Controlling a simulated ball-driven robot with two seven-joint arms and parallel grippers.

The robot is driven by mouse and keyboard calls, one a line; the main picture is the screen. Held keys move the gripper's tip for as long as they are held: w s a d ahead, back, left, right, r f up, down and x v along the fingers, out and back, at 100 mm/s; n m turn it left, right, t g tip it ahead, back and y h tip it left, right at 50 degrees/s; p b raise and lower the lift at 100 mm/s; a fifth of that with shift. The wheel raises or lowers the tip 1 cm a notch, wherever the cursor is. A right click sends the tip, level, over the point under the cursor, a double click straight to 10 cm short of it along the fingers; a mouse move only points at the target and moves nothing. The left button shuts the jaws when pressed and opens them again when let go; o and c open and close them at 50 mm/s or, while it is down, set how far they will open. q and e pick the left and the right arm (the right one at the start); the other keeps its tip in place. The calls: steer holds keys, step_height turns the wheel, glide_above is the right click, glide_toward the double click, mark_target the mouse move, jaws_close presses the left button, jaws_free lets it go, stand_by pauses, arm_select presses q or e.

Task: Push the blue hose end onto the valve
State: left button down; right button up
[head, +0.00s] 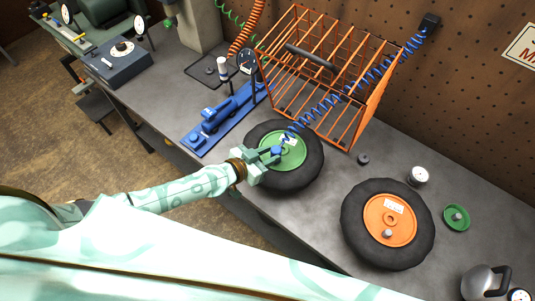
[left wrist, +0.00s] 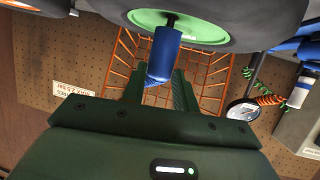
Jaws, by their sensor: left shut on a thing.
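The blue hose end (head: 277,150) is between the fingers of my left gripper (head: 270,156), over the hub of the green-hubbed wheel (head: 294,155). In the left wrist view my left gripper (left wrist: 160,92) is shut on the blue hose end (left wrist: 165,50), a blue cylinder. Its far end meets the dark valve stem (left wrist: 171,20) on the green hub (left wrist: 205,30), roughly in line with it. I cannot tell how far the hose end sits on the valve. My right gripper is not in view.
A blue coiled hose (head: 380,72) runs across the orange wire cage (head: 368,120) to a black wall fitting (head: 430,23). A blue foot pump (head: 222,116) stands left of the wheel. An orange-hubbed wheel (head: 400,228), a white can (head: 418,176) and a green disc (head: 456,217) lie right.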

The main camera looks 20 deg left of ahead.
arm_select(q)
steer(key=shift+f+b, duration=0.8)
steer(key=shift+b, duration=0.05)
steer(key=c, duration=1.4)
jaws_free()
steer(key=shift+o, duration=0.2)
steer(key=shift+s, duration=0.1)
steer(key=shift+p+v, duration=0.7)
steer(key=shift+v, duration=0.9)
steer(key=p+v, duration=0.2)
steer(key=v, duration=0.5)
steer(key=shift+s+a+r, duration=0.15)
steer(key=shift+s+a, duration=0.05)
steer(key=shift+s, duration=0.05)
